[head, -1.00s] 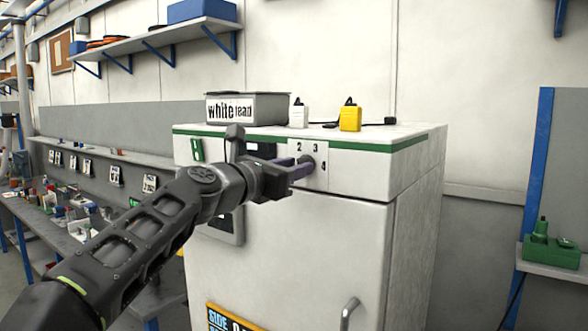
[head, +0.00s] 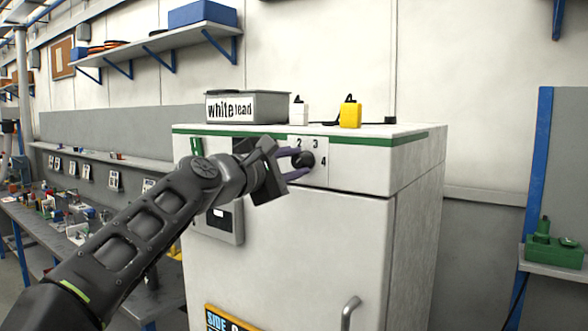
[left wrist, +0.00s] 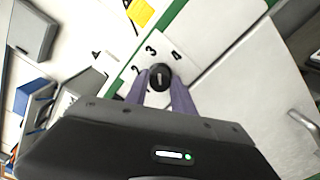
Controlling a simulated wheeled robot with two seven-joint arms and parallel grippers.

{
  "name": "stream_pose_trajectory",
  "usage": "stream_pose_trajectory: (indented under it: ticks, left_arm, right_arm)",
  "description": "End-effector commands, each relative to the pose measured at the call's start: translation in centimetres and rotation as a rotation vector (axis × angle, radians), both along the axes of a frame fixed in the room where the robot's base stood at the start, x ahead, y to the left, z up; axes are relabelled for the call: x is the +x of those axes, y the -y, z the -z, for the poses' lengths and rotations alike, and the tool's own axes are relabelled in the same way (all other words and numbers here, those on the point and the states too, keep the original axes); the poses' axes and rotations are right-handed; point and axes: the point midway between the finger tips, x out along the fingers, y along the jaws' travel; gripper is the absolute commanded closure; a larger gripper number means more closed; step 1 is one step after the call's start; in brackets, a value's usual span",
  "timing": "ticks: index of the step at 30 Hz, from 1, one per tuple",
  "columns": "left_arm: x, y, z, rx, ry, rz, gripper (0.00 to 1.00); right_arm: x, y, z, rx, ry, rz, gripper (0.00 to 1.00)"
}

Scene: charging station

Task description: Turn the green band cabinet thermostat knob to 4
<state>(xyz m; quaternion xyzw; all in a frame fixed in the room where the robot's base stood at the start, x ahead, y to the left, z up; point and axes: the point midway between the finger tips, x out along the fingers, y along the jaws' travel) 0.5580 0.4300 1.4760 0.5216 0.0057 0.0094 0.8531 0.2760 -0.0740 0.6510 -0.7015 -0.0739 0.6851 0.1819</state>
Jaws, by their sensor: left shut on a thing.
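The white cabinet (head: 290,240) has a green band (head: 385,143) along its top edge. Its black round thermostat knob (head: 306,159) sits on a pale dial plate (head: 317,174); 2, 3 and 4 show around it, with 4 at its right. My left gripper (head: 299,162) is shut on the knob, one finger above and one below it in the head view. In the left wrist view the purple fingers lie either side of the knob (left wrist: 160,77). A pale mark shows on its face, but I cannot tell which number it points to. My right gripper is not in view.
A "white lead" box (head: 247,106), a white block (head: 299,114) and a yellow block (head: 350,113) stand on the cabinet top. A door handle (head: 350,306) sticks out below. A cluttered bench (head: 75,235) is at left; a green device (head: 550,244) is on a shelf at right.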

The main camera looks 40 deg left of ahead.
Motion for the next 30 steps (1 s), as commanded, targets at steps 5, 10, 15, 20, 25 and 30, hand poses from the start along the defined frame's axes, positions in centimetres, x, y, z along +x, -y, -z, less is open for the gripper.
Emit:
stream_pose_trajectory:
  ticks: [5,10,15,20,25,30]
  left_arm:
    - [0.0,0.1,0.2,0.165,-0.001,0.001,1.0]
    - [0.0,0.1,0.2,0.328,-0.005,0.001,1.0]
    - [0.0,0.1,0.2,0.481,-0.009,0.0,1.0]
    - [0.0,0.0,0.2,0.601,-0.012,0.0,1.0]
    - [0.0,0.1,0.2,0.691,-0.014,0.0,1.0]
    - [0.0,0.0,0.1,0.738,-0.016,0.001,1.0]
  right_arm:
    - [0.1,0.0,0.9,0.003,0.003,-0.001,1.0]
    - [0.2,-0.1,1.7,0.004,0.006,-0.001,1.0]
    - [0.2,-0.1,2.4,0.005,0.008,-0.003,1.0]
    - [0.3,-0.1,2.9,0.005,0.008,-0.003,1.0]
    - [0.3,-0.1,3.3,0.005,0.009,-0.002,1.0]
    - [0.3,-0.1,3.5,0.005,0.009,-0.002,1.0]
